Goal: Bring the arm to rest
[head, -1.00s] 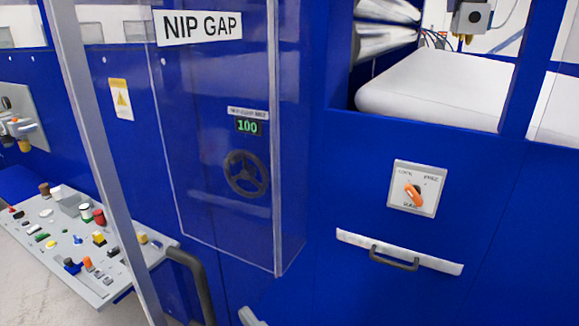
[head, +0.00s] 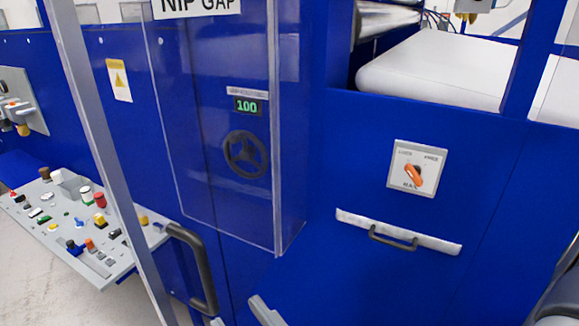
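A grey and black rounded part (head: 562,298), likely a link of my arm, shows at the bottom right corner of the head view.
A blue machine fills the view. A clear cover (head: 215,190) stands over a black handwheel (head: 246,155) and a display (head: 247,106) reading 100. An orange selector (head: 413,174), drawer handle (head: 394,239), black door handle (head: 193,265) and button console (head: 75,235) also show.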

